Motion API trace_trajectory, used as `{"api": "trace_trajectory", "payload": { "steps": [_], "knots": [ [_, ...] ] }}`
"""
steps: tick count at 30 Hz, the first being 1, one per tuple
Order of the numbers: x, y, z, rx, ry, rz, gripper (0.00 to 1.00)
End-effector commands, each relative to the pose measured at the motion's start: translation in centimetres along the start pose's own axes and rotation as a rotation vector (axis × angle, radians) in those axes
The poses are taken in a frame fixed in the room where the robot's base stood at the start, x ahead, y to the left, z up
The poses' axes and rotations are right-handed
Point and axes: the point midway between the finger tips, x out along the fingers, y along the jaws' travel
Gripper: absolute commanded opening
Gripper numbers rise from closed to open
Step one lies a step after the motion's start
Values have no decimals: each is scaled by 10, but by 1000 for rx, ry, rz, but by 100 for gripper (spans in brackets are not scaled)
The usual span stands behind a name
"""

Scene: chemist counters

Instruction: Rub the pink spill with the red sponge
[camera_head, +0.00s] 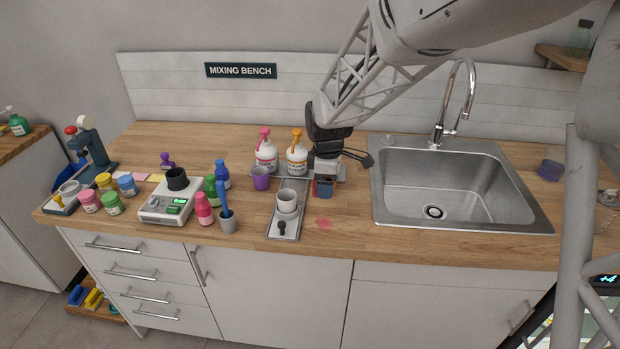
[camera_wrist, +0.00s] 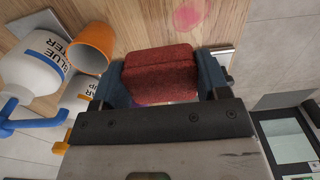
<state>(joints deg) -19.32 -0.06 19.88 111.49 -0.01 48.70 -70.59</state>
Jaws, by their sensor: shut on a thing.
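My gripper (camera_head: 324,183) is over the counter, left of the sink, pointing down. In the wrist view, its two blue fingers are shut on the red sponge (camera_wrist: 160,72), a dark red block held between them. In the head view the sponge is mostly hidden by the fingers. The pink spill (camera_head: 324,224) is a small flat patch on the wood, in front of my gripper and near the counter's front edge. It also shows at the top of the wrist view (camera_wrist: 206,10), apart from the sponge. Whether the sponge touches the counter I cannot tell.
A metal scale-like tray with a white cup (camera_head: 287,201) stands left of the spill. White pump bottles (camera_head: 297,158) and a purple cup (camera_head: 261,178) stand behind and left. The sink (camera_head: 386,212) is at the right. The wood around the spill is clear.

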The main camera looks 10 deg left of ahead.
Motion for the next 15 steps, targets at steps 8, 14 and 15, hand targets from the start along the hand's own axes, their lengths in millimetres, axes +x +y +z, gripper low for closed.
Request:
{"api": "trace_trajectory", "payload": {
  "steps": [8,14,15],
  "knots": [
    [1,-1,8,0,0,1,50],
    [1,-2,8,0,0,0,50],
    [1,-1,8,0,0,0,50]
  ]
}}
